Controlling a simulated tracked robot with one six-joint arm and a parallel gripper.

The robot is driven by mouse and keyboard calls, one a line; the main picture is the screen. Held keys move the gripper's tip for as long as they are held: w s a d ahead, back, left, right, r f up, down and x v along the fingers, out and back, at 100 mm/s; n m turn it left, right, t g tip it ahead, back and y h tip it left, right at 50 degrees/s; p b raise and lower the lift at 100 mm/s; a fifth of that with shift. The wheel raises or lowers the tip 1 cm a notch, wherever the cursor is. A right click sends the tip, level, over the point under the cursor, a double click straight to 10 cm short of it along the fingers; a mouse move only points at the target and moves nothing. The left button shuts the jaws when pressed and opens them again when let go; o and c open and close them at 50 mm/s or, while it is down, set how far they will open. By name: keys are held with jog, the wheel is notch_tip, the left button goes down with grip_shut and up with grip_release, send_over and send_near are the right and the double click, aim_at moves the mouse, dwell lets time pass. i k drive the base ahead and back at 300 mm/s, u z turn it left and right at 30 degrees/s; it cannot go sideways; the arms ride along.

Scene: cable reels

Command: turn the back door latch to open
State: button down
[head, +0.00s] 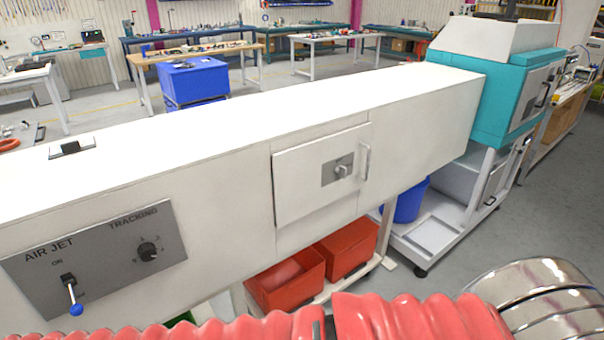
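A long white machine housing (210,130) runs across the head view. A grey plate with a small metal latch knob (342,171) sits right of the door's middle. A pale vertical bar handle (365,161) is at the door's right edge. I cannot tell the latch's turned position surely at this size. My gripper is not in view, so its state and its distance from the latch do not show.
A grey control panel (95,258) with a blue-tipped lever and a dial is left of the door. Red bins (347,250) stand below. A teal-and-white unit (495,90) stands at the right end. Red ribbed and shiny metal parts fill the bottom edge.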

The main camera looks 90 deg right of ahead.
aim_at(341, 170)
jog(key=z, duration=3.45)
